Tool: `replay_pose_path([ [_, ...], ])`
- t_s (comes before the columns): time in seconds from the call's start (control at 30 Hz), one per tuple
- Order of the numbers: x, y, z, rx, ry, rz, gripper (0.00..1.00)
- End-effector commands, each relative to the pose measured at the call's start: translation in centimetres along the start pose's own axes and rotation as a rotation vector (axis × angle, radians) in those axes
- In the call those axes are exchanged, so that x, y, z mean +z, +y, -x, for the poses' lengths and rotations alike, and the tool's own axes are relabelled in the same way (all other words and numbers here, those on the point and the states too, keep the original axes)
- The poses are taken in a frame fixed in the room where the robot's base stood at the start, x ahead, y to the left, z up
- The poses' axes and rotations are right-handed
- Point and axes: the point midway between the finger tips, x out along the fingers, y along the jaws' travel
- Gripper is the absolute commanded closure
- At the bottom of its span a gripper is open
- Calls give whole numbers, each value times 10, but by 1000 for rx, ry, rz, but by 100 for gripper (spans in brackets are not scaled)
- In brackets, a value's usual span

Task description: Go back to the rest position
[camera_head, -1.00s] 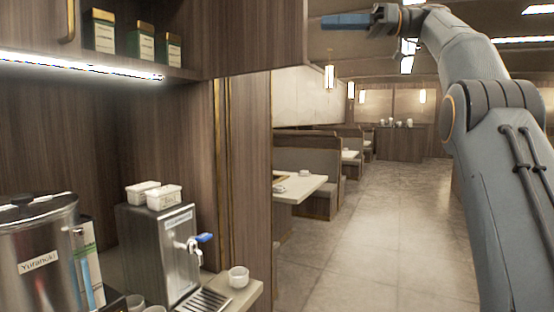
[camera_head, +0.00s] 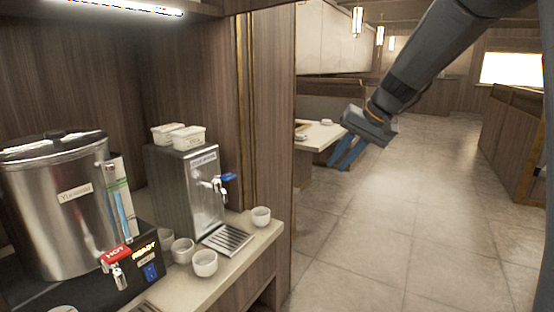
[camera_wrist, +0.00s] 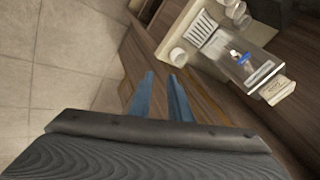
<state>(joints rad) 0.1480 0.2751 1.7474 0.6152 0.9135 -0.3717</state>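My gripper (camera_head: 346,153) hangs over the aisle to the right of the counter in the head view, its blue fingers pointing down and left. In the wrist view the two blue fingers (camera_wrist: 162,98) stand apart with nothing between them. The gripper is open and empty, clear of the counter and its cups.
A counter (camera_head: 268,240) at left holds a steel urn (camera_head: 50,215), a steel dispenser (camera_head: 185,190) with a blue tap, a drip tray (camera_head: 228,239) and several white cups, one (camera_head: 261,216) near the edge. Booth tables (camera_head: 325,132) stand behind. The aisle floor (camera_head: 400,220) is clear.

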Motion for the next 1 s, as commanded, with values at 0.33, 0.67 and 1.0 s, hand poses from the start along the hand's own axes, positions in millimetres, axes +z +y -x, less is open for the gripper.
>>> replay_pose_path([
  [0.33, 217, 84, -62, 339, -155, 41, 83],
  [0.67, 321, 118, -69, 441, -200, 131, 83],
  [1.0, 324, 119, -69, 444, -202, 134, 83],
])
